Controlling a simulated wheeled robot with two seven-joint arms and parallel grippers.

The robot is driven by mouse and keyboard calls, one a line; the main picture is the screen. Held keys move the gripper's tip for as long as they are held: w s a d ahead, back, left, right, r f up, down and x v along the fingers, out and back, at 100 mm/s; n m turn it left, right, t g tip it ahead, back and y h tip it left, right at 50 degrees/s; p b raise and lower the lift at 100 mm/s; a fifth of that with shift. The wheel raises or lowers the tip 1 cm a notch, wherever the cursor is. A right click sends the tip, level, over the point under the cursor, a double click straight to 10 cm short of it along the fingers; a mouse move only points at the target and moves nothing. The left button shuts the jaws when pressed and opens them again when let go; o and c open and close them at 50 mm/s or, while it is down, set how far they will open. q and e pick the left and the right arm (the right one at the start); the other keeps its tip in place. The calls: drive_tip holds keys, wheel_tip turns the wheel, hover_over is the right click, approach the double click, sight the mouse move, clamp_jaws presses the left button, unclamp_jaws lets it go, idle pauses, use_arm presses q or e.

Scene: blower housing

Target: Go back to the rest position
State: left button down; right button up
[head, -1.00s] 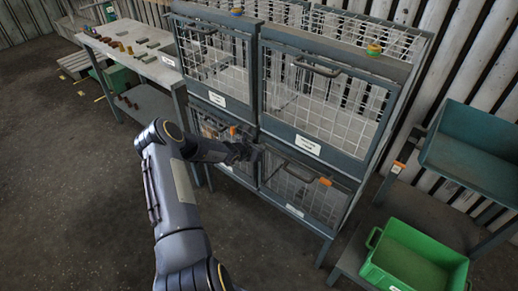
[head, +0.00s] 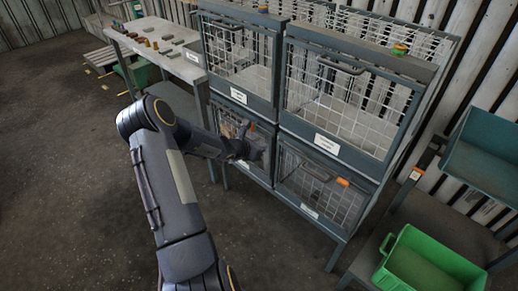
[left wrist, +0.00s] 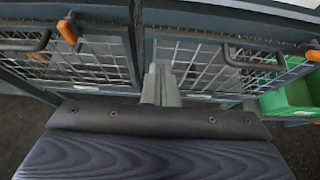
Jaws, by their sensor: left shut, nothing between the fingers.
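My left gripper (head: 256,152) is in front of the lower doors of the wire cage cabinet (head: 333,146), near the post between them. In the left wrist view the gripper (left wrist: 160,85) shows its fingers together with nothing between them. The lower left cage door (head: 243,140) and lower right cage door (head: 318,190) look shut; the arm and gripper partly cover the left one. Orange latches and dark handles show on both in the left wrist view. I cannot tell whether the gripper touches the cabinet. My right gripper is not in view.
A grey workbench (head: 150,42) with small parts stands to the left of the cabinet. A green bin (head: 425,262) sits on a low shelf at the right, below a teal tray (head: 483,150). The floor (head: 60,190) at the left is clear.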

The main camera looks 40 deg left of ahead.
use_arm(q)
drive_tip(key=shift+s+r, duration=0.3)
drive_tip(key=shift+s, duration=0.05)
drive_tip(key=s+d+r+m+g+h, duration=0.1)
drive_tip(key=s+d+r+m+h, duration=0.2)
drive_tip(key=d+r+m, duration=0.7)
drive_tip(key=s+d+r+m+g+h, duration=0.1)
drive_tip(key=s+d+r+m+h, duration=0.2)
drive_tip(key=d+r+m, duration=0.6)
drive_tip(key=s+d+r+m+g, duration=0.35)
drive_tip(key=s+d+m, duration=0.55)
drive_tip(key=s, duration=0.5)
drive_tip(key=s+f+m+y, duration=0.2)
drive_tip(key=s+m, duration=0.4)
drive_tip(key=s, duration=0.5)
drive_tip(key=shift+d+f+y, duration=0.3)
drive_tip(key=shift+d+f, duration=0.05)
drive_tip(key=shift+f, duration=0.2)
